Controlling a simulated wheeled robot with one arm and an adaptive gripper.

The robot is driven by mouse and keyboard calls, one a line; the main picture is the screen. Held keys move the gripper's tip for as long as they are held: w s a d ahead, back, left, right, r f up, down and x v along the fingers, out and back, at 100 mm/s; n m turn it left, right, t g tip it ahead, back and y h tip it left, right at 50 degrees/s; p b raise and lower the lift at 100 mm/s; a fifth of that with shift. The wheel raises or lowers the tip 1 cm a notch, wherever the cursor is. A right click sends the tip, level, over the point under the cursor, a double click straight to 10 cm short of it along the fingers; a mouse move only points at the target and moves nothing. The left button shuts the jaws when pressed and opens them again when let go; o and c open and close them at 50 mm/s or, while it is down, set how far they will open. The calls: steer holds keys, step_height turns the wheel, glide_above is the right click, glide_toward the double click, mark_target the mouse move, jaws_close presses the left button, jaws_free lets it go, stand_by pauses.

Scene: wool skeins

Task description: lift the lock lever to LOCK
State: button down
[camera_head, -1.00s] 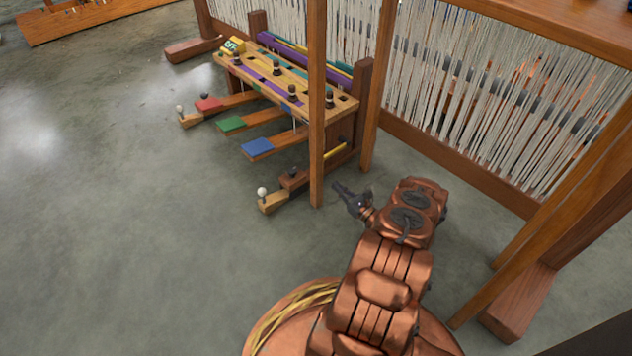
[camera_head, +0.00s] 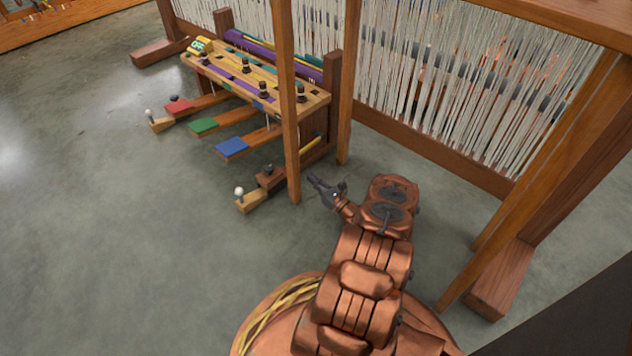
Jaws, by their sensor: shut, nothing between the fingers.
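My gripper (camera_head: 316,184) is shut and empty, low over the floor to the right of the wooden loom's pedal unit. A lever with a white ball knob (camera_head: 240,191) stands on a light wooden block at the unit's near right end. My gripper is apart from it, with a wooden post between them in the picture. A similar white-knobbed lever (camera_head: 150,113) stands at the far left end. I cannot read a LOCK mark on either, so I cannot tell which is the lock lever.
Red (camera_head: 179,105), green (camera_head: 204,126) and blue (camera_head: 232,146) pedals stick out between the knobs. An upright wooden post (camera_head: 287,110) stands close to my gripper. White hanging threads (camera_head: 440,85) fill the frame behind. The grey floor at left is clear.

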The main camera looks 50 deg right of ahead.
steer(key=x, duration=0.6)
steer(key=shift+w+b, duration=0.4)
steer(key=shift+r, duration=0.15)
